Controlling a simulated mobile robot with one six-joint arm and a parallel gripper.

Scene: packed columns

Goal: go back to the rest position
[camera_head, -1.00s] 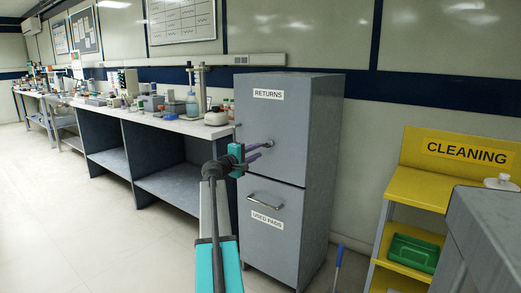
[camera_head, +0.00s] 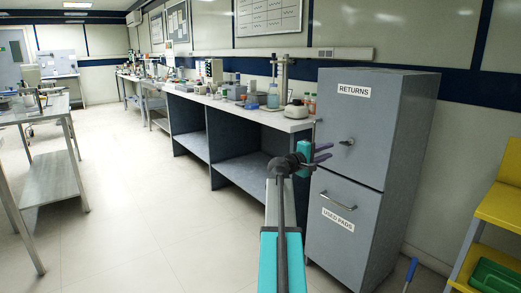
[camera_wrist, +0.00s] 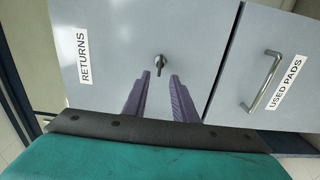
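My gripper (camera_head: 322,153) is held out in front of the grey cabinet in the head view, at the end of my teal and grey arm. In the wrist view its two purple fingers (camera_wrist: 160,90) stand apart with nothing between them. Beyond the fingertips is the small knob (camera_wrist: 160,62) on the upper door, marked RETURNS (camera_wrist: 83,57). The knob also shows in the head view (camera_head: 347,142), to the right of the fingers and apart from them. Both cabinet doors look shut.
The lower door, marked USED PADS, has a bar handle (camera_head: 338,201). A long bench (camera_head: 240,107) with lab gear runs along the wall to the left. A yellow shelf (camera_head: 497,207) stands at the right edge, a metal table (camera_head: 45,113) at the far left.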

